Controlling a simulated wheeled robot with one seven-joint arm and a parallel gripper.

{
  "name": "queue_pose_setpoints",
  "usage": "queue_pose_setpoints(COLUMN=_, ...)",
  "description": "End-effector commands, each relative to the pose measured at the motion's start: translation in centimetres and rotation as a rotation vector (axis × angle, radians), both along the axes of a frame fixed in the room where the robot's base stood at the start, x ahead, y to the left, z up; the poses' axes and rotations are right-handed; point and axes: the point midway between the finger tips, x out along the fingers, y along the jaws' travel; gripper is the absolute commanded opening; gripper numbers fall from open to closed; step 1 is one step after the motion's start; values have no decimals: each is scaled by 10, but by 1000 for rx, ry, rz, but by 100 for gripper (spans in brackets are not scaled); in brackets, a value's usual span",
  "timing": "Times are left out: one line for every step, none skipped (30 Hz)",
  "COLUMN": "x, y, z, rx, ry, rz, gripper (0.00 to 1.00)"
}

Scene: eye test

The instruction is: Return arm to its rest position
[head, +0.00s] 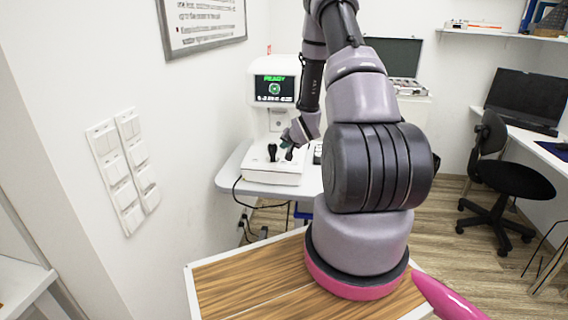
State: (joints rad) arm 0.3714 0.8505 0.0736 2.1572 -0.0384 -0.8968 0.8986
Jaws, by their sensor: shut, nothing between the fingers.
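My arm rises from its mount and reaches forward, its end bending down toward a white eye test machine. My gripper (289,153) is small in the head view, low in front of the machine (272,122). It is shut and holds nothing. It is just right of a black joystick on the machine's base; whether it touches anything there, I cannot tell. The machine's screen (275,89) is lit with green text and a round green mark. Part of the machine's right side is hidden behind my arm.
The machine stands on a white table (233,178) with a cable hanging at its left. White switch panels (123,170) and a framed chart (203,22) are on the left wall. An open case (398,62) is behind my arm.

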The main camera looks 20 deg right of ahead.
Motion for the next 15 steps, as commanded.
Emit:
queue_pose_setpoints(x=0, y=0, z=0, rx=0, ry=0, rz=0, gripper=0)
queue_pose_setpoints(x=0, y=0, z=0, rx=0, ry=0, rz=0, gripper=0)
queue_pose_setpoints(x=0, y=0, z=0, rx=0, ry=0, rz=0, gripper=0)
queue_pose_setpoints(x=0, y=0, z=0, rx=0, ry=0, rz=0, gripper=0)
queue_pose_setpoints(x=0, y=0, z=0, rx=0, ry=0, rz=0, gripper=0)
queue_pose_setpoints(x=0, y=0, z=0, rx=0, ry=0, rz=0, gripper=0)
queue_pose_setpoints(x=0, y=0, z=0, rx=0, ry=0, rz=0, gripper=0)
queue_pose_setpoints(x=0, y=0, z=0, rx=0, ry=0, rz=0, gripper=0)
queue_pose_setpoints(x=0, y=0, z=0, rx=0, ry=0, rz=0, gripper=0)
queue_pose_setpoints(x=0, y=0, z=0, rx=0, ry=0, rz=0, gripper=0)
queue_pose_setpoints(x=0, y=0, z=0, rx=0, ry=0, rz=0, gripper=0)
queue_pose_setpoints(x=0, y=0, z=1, rx=0, ry=0, rz=0, gripper=0)
queue_pose_setpoints(x=0, y=0, z=2, rx=-2, ry=-1, rz=1, gripper=0)
queue_pose_setpoints(x=1, y=0, z=5, rx=-4, ry=-1, rz=1, gripper=0)
queue_pose_setpoints(x=2, y=1, z=11, rx=-10, ry=1, rz=2, gripper=0)
